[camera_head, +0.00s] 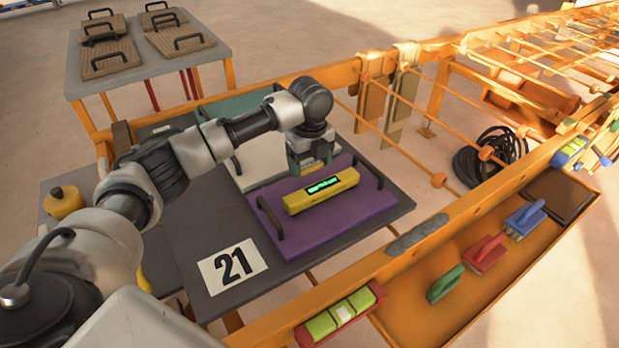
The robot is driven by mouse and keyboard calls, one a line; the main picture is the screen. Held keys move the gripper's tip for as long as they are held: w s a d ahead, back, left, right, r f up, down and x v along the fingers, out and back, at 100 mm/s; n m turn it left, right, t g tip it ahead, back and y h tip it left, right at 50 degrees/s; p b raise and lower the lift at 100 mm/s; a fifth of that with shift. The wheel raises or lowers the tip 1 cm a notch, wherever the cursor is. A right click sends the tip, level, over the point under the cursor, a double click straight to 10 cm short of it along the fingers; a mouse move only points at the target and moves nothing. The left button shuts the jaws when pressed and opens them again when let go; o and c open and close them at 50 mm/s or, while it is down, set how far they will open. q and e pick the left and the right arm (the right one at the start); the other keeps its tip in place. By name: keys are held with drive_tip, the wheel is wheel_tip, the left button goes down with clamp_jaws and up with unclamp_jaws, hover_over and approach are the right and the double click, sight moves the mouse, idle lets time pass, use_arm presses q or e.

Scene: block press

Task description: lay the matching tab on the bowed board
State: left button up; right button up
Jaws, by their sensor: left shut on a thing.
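My left arm reaches in from the left, and my left gripper (312,166) points down over the far part of a purple board (345,226). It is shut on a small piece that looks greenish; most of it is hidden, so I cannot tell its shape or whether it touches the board. The purple board lies on the dark table (200,235) and has dark handles at both ends. A yellow bar (320,192) with a lit green display lies on it, just in front of my gripper. I cannot tell from here which board is bowed. My right gripper is not in view.
A white board (262,163) and a teal board (245,104) lie behind. A "21" card (232,267) is at the table's front. An orange rail and a tray (430,315) with green, red (487,252) and blue (525,218) handled tools run along the right.

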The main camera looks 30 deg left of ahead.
sight(309, 183)
use_arm(q)
drive_tip(key=shift+w+a+f, duration=0.2)
drive_tip(key=shift+a+f, duration=0.05)
wheel_tip(309, 183, down, 3)
drive_tip(key=shift+f+b, duration=0.15)
drive_tip(key=shift+b, duration=0.3)
drive_tip(key=shift+f, duration=0.4)
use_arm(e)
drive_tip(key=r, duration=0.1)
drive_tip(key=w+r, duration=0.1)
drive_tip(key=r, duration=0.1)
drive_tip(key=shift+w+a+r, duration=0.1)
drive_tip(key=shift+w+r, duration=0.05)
use_arm(q)
drive_tip(key=o, duration=1)
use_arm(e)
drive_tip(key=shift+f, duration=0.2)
